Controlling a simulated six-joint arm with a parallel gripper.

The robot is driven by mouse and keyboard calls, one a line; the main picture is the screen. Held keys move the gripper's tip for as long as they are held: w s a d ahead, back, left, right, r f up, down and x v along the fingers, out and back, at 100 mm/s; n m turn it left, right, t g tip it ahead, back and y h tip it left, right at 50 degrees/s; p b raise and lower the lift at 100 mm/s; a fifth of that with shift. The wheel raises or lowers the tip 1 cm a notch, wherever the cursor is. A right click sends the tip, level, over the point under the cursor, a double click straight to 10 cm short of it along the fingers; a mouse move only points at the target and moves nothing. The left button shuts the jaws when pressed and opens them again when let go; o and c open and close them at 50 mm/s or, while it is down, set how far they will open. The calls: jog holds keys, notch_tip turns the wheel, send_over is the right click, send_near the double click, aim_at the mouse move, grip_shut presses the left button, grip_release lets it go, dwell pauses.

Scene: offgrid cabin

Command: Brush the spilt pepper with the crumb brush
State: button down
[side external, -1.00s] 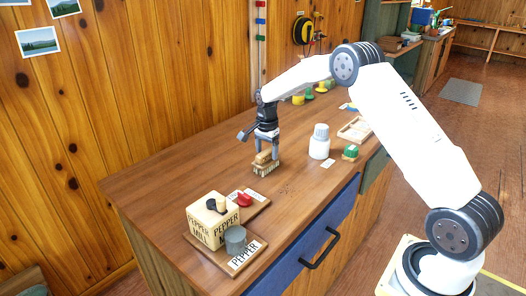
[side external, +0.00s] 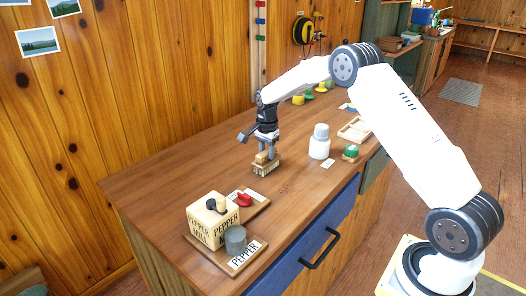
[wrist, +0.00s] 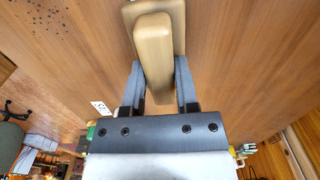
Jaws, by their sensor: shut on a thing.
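The crumb brush (side external: 266,168) is a wooden block with a raised handle and lettering on its side. It stands on the wooden counter, or very close to it; I cannot tell which. My gripper (side external: 267,151) points down and is shut on its handle. In the wrist view the brush (wrist: 153,45) shows between the fingers of my gripper (wrist: 160,85). The spilt pepper (side external: 287,189) is a patch of dark specks on the counter, right of and nearer than the brush. It also shows in the wrist view (wrist: 32,14) at the top left, apart from the brush.
A pepper mill box (side external: 212,222) and a grey cup (side external: 235,240) stand at the front left, with a red piece (side external: 241,198) behind. A white bottle (side external: 319,143), a white card (side external: 328,163) and a green item (side external: 351,151) are to the right. The counter between is clear.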

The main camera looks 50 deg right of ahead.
jog(key=shift+r, duration=3)
jog(key=shift+a, duration=0.1)
jog(key=s+a+r+n, duration=0.45)
jog(key=a+n, duration=0.25)
jog(key=a, duration=0.2)
jog(key=s+a+r+n, duration=0.4)
jog(key=a+r+n, duration=0.1)
jog(key=a+n, duration=0.25)
jog(key=d+f, duration=0.7)
jog(key=d, duration=0.4)
jog(key=shift+w+d+f, duration=0.25)
jog(key=shift+d+f, duration=0.1)
jog(key=shift+d, duration=0.05)
